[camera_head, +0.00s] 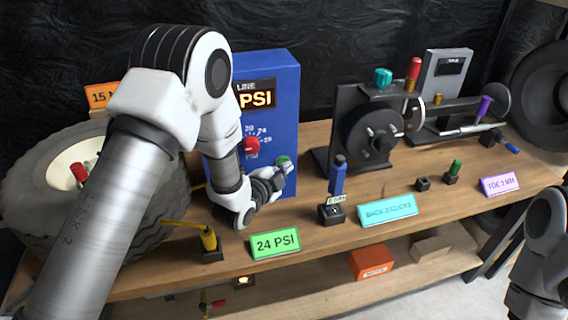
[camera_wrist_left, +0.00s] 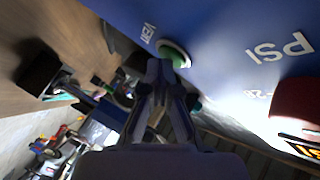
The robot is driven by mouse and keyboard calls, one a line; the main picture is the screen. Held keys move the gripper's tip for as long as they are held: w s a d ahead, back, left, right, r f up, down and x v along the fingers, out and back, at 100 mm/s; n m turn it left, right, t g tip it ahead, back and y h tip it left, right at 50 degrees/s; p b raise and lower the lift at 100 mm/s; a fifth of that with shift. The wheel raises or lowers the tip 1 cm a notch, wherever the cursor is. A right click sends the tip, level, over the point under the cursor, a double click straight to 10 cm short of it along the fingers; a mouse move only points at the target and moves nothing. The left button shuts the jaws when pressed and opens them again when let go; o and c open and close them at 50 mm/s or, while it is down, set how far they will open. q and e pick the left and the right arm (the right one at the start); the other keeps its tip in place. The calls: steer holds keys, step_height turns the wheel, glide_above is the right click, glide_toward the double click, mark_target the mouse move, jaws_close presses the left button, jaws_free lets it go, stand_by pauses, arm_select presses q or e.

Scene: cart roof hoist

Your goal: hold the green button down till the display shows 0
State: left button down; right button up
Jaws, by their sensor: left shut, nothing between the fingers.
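The blue box (camera_head: 283,75) on the bench carries the green button (camera_head: 283,160) low on its front. Its lit orange display (camera_head: 257,99) shows "PSI", and my left arm hides the rest of it, so no number can be read. My left gripper (camera_head: 286,169) is shut and empty, with its tips at the green button. In the left wrist view the shut fingers (camera_wrist_left: 164,72) reach up to the edge of the green button (camera_wrist_left: 175,53). I cannot tell whether the button is pressed in. My right gripper is not in view.
A red knob (camera_head: 251,146) sits above the button on a dial. A tyre (camera_head: 38,195) lies left of the box. A green "24 PSI" sign (camera_head: 274,243) and a blue-handled tool (camera_head: 338,178) stand in front. A black fixture (camera_head: 368,140) stands to the right.

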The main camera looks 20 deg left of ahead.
arm_select(q)
steer(key=shift+s+d, duration=0.45)
steer(key=shift+s, duration=0.25)
steer(key=s+d, duration=0.1)
steer(key=s, duration=0.1)
steer(key=s+d, duration=0.1)
steer(key=s, duration=0.1)
steer(key=shift+d, duration=0.4)
stand_by(0.3)
